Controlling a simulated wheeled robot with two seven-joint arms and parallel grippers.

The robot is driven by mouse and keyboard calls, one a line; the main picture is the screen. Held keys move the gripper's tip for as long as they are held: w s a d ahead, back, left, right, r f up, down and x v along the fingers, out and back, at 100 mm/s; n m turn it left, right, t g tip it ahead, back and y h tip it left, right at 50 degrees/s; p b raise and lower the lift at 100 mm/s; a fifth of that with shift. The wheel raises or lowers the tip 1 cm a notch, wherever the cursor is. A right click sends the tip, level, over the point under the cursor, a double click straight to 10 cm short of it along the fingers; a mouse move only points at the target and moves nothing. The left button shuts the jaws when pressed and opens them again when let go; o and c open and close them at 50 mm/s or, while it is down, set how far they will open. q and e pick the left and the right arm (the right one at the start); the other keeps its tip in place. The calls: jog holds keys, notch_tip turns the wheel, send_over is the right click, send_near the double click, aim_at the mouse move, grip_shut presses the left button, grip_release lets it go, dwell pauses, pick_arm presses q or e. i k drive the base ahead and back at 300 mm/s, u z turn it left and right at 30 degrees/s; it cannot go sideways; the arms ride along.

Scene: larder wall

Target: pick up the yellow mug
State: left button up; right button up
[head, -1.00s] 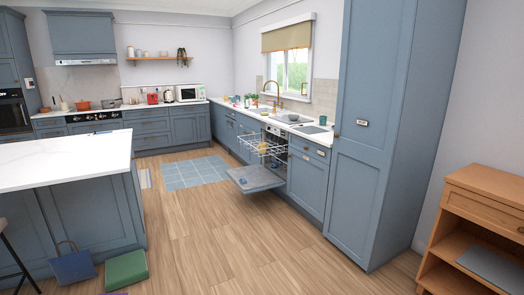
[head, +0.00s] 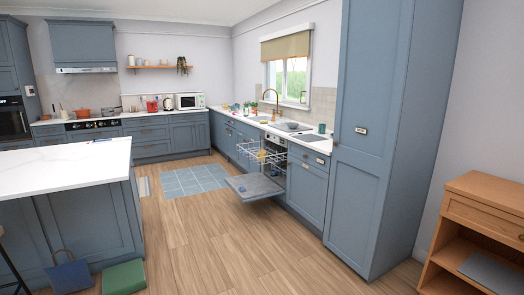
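A small yellow thing (head: 261,155) shows in the pulled-out upper rack (head: 270,160) of the open dishwasher. It may be the yellow mug, but it is too small and too far off to be sure. The dishwasher door (head: 254,187) is folded down over the floor. Neither of my grippers is in view.
A white-topped island (head: 60,170) stands at the left, with a blue bag (head: 70,276) and a green box (head: 123,277) on the floor. A tall blue cupboard (head: 385,150) and a wooden shelf unit (head: 480,215) stand at the right. The middle floor is clear.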

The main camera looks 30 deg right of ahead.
aim_at(261, 156)
jog(key=z, duration=0.45)
jog(key=i, duration=6.75)
jog(key=z, duration=0.75)
